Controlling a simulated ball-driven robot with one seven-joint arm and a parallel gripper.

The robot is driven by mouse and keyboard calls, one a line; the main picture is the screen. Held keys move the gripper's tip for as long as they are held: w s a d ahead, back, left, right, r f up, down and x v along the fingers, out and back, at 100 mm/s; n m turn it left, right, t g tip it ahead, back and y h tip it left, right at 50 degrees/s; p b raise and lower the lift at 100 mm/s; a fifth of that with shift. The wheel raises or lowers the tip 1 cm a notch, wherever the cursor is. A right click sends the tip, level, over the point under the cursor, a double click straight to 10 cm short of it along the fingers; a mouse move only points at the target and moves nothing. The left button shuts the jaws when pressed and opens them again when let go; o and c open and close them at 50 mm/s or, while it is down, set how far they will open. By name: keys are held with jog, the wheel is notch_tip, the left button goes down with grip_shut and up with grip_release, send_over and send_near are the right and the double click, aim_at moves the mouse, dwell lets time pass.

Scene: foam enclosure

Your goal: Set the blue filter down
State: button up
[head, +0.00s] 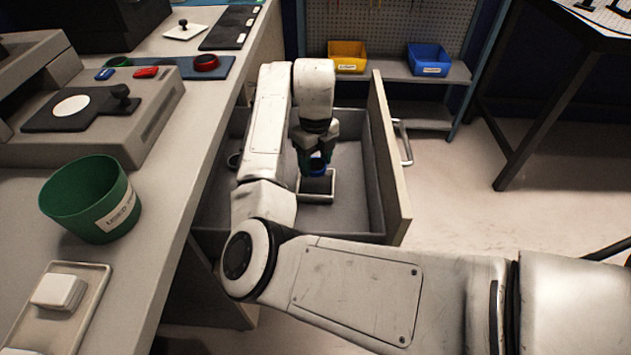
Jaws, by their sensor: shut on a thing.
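My gripper (317,162) points down inside the open drawer (357,200). It is shut on the blue filter (317,168), a small blue round piece partly hidden by the fingers. The filter is at the far edge of a small white-rimmed tray (317,198) on the drawer's grey floor. I cannot tell whether the filter touches the tray or hangs just above it.
The drawer's front panel (390,165) stands right of the gripper. The counter at left holds a green bin (92,198), a grey machine (150,125), a blue mat (178,68) and a tray of white pads (85,300). Yellow (347,57) and blue (429,60) bins stand behind.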

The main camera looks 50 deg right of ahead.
aim_at(315, 187)
jog(key=shift+f+b, duration=0.45)
jog(key=shift+f, duration=2.75)
jog(key=shift+f, duration=0.25)
jog(key=o, duration=0.8)
jog(key=shift+r, duration=0.1)
notch_tip(315, 187, up, 12)
jog(key=shift+r+p, duration=0.15)
jog(key=shift+p, duration=0.8)
